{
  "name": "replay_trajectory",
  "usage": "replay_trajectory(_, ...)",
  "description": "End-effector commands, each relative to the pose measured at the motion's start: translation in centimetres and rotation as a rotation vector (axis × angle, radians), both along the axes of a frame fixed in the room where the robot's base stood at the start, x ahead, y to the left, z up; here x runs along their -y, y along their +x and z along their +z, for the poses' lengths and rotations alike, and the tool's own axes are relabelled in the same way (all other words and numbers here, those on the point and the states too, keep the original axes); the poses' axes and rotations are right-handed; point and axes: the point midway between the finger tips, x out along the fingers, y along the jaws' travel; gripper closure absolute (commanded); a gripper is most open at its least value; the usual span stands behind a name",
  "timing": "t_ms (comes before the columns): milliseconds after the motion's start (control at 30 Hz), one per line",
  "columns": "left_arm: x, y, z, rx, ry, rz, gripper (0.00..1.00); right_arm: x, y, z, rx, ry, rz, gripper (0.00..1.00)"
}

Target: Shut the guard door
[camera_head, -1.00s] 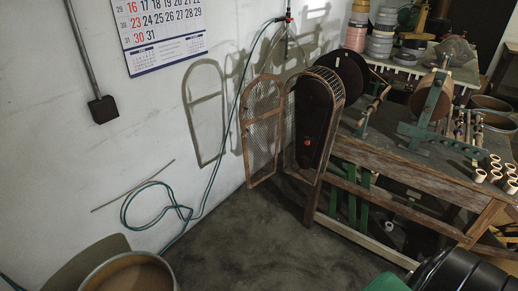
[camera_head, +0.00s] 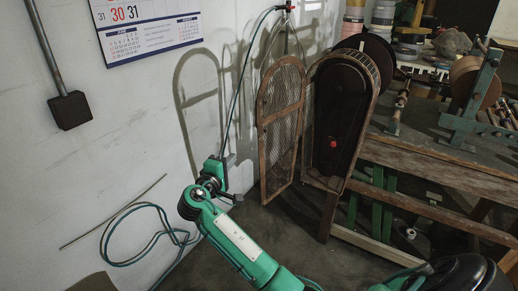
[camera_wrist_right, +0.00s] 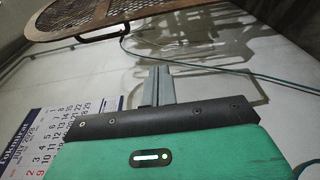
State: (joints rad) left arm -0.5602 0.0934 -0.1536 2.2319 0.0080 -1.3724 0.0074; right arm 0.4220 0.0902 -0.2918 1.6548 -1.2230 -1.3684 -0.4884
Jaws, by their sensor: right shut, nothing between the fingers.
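The guard door (camera_head: 282,113) is an arched brown frame with wire mesh. It stands open, swung out to the left of the guard housing (camera_head: 340,100), whose dark inside with a red knob (camera_head: 333,143) is exposed. My right gripper (camera_head: 229,160) is shut and empty, to the left of the door and apart from it, in front of the white wall. In the right wrist view its fingers (camera_wrist_right: 158,82) are together, with the door's mesh and rim (camera_wrist_right: 100,20) beyond them at the top left. My left gripper is not in view.
The wooden workbench (camera_head: 440,165) with winding parts stands right of the housing. A green hose (camera_head: 150,215) and a thin rod lie against the wall at the lower left. A calendar (camera_head: 150,30) and a dark box (camera_head: 70,110) are on the wall. Bare floor shows below the door.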

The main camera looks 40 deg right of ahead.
Motion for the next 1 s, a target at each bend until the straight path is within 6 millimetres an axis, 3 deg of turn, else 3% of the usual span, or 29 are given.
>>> replay_trajectory(100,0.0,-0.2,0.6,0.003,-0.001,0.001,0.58,0.4,-0.3,1.2,0.023,-0.012,-0.023,1.00)
replay_trajectory(267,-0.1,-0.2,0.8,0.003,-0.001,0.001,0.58,1.9,0.6,1.5,0.025,-0.015,-0.026,1.00)
replay_trajectory(667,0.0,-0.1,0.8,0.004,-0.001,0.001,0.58,9.1,4.9,1.4,0.024,-0.014,-0.025,1.00)
replay_trajectory(800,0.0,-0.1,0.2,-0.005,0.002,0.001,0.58,9.2,2.6,1.3,0.022,-0.013,-0.023,1.00)
replay_trajectory(1000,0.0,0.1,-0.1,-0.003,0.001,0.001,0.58,9.5,1.1,1.3,0.023,-0.012,-0.022,1.00)
